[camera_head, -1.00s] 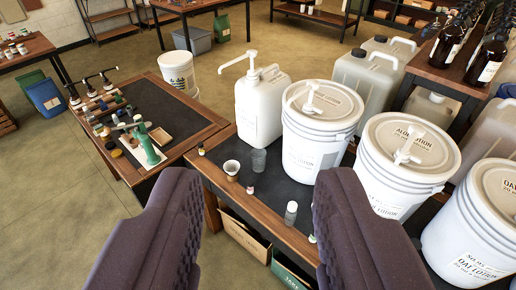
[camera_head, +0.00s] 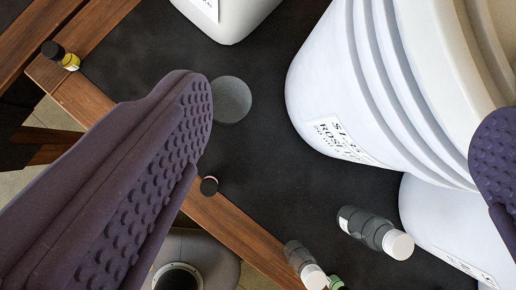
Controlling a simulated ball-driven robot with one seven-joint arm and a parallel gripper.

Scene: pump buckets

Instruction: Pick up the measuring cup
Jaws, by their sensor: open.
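A grey, see-through round cup (camera_head: 232,99), likely the measuring cup, stands on the black table mat (camera_head: 262,145), seen from above. Its left edge lies close to or behind the tip of my left finger in the picture. My gripper (camera_head: 342,118) is open and empty, its fingers wide apart. The cup shows between the fingers, much nearer the left one. The white cup that stood beside it earlier is not visible and may be behind the left finger.
A large white bucket (camera_head: 345,75) stands right of the cup, between the fingers. A white jug (camera_head: 232,15) is above it. Small bottles (camera_head: 375,232) (camera_head: 305,262) stand below right. A dark-capped bottle (camera_head: 60,55) is at the left corner. Bare mat lies below the cup.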

